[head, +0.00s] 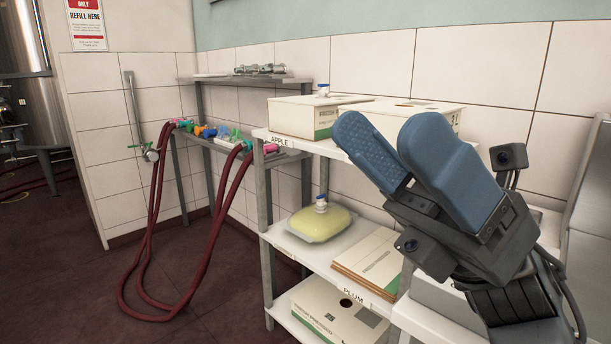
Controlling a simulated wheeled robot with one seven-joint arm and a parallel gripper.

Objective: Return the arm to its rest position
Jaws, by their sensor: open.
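My gripper (392,140) is raised at the right of the head view, in front of the white shelf rack. Its two blue padded fingers point up and to the left. A gap shows between the fingertips, and nothing is held between them. My wrist and part of my arm run down to the lower right edge of the view. The gripper hides part of the boxes and the wall behind it. I cannot tell how far it is from the rack.
The rack holds white boxes (302,117) on top, a yellow bag (321,224) and flat cartons (367,262) in the middle, and a box (338,312) below. Dark red hoses (206,245) hang from a side shelf. The floor (60,290) at left is clear.

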